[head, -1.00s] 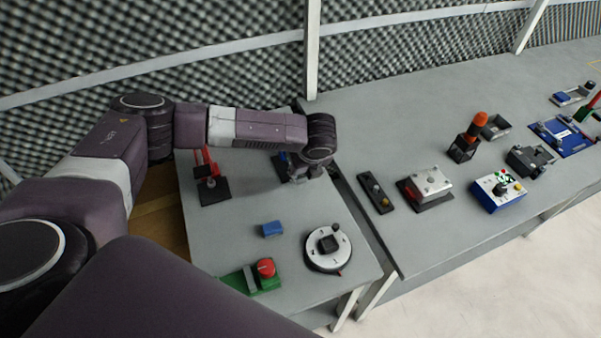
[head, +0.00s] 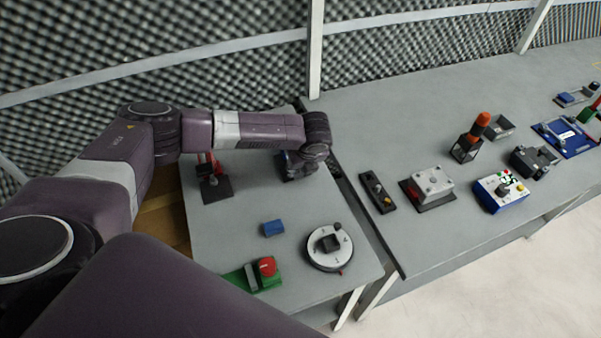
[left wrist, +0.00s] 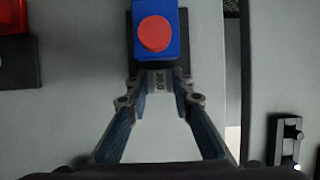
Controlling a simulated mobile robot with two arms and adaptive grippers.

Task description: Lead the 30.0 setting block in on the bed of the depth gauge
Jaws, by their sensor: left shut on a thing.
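My left gripper (left wrist: 160,80) points at a blue device with a red round face (left wrist: 155,33), which I take to be the depth gauge. Its fingers are shut on a small grey block (left wrist: 160,83) with dark, hard-to-read markings, which I take to be the setting block. The block is at the near edge of the gauge's dark base (left wrist: 145,68); I cannot tell whether they touch. In the head view my left gripper (head: 303,172) is low over the left table, mostly hidden under its wrist, and the gauge is largely hidden behind it. My right gripper is not in view.
A red device on a dark plate (head: 216,188) stands left of the gripper. A gap separates the second table (head: 420,245), which holds several devices.

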